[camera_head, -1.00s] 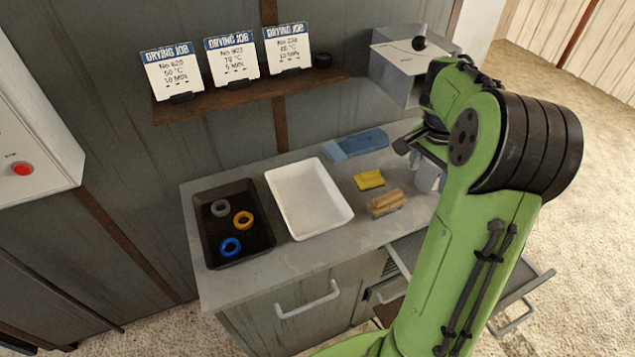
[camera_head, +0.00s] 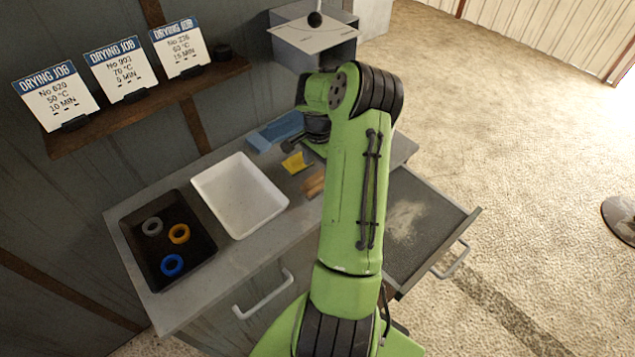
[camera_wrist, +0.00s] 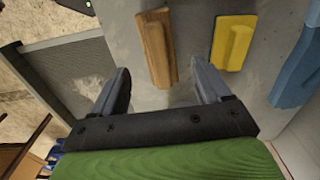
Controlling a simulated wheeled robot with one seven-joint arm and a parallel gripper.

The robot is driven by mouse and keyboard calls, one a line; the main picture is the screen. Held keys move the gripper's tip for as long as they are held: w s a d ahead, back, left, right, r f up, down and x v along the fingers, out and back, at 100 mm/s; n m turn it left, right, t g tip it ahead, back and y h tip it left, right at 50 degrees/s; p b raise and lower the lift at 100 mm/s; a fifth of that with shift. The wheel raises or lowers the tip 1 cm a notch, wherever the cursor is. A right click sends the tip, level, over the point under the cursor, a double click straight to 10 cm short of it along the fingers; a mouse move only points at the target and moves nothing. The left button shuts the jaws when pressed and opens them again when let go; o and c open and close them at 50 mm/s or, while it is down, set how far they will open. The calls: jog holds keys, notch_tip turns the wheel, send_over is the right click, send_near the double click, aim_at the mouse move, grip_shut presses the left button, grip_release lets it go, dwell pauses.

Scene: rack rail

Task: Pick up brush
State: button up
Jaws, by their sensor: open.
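The brush (camera_wrist: 156,48) with a light brown wooden body lies on the grey worktop. In the wrist view it is at the upper middle, its near end between the lines of my two fingers. My gripper (camera_wrist: 163,78) is open and empty above the worktop. The brush also shows in the head view (camera_head: 313,184), partly hidden behind my green arm. My fingertips are hidden in the head view. I cannot tell how high they are above the brush.
A yellow item (camera_wrist: 233,42) lies right of the brush, and a blue item (camera_wrist: 298,72) beyond it. A white tray (camera_head: 208,190) and a black tray (camera_head: 150,277) with three rings stand further left in the head view. An open drawer (camera_head: 435,222) juts out at right.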

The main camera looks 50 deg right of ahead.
aim_at(319, 174)
notch_tip(319, 174, down, 5)
jog(key=shift+d, duration=0.1)
jog(key=c, duration=1.2)
